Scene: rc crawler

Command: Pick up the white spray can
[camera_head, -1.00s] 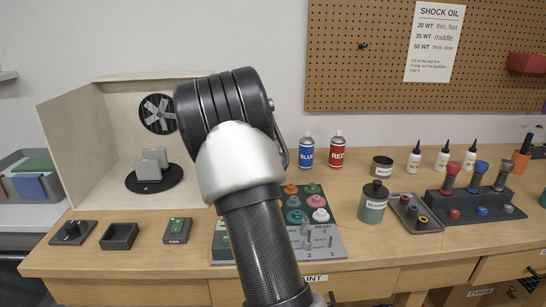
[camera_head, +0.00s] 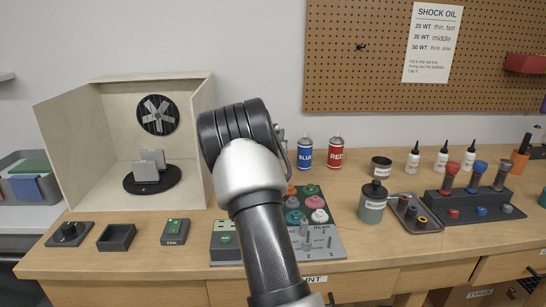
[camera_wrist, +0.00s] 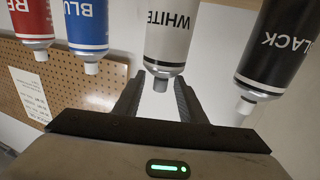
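The white spray can (camera_wrist: 172,32) shows upside down in the wrist view, with its WHITE label and grey nozzle end. In the head view my arm hides it. My gripper (camera_wrist: 157,82) is open and empty in the wrist view. Its two dark fingers point toward the can, and the nozzle end appears between the fingertips. I cannot tell whether the can is between the fingers in depth. A black can (camera_wrist: 278,50) is on one side of it, and a blue can (camera_wrist: 87,22) and a red can (camera_wrist: 30,22) are on the other.
In the head view the blue and red cans stand on the wooden workbench (camera_head: 100,265), right of my arm. A spray booth (camera_head: 75,150) with a fan stands at left.

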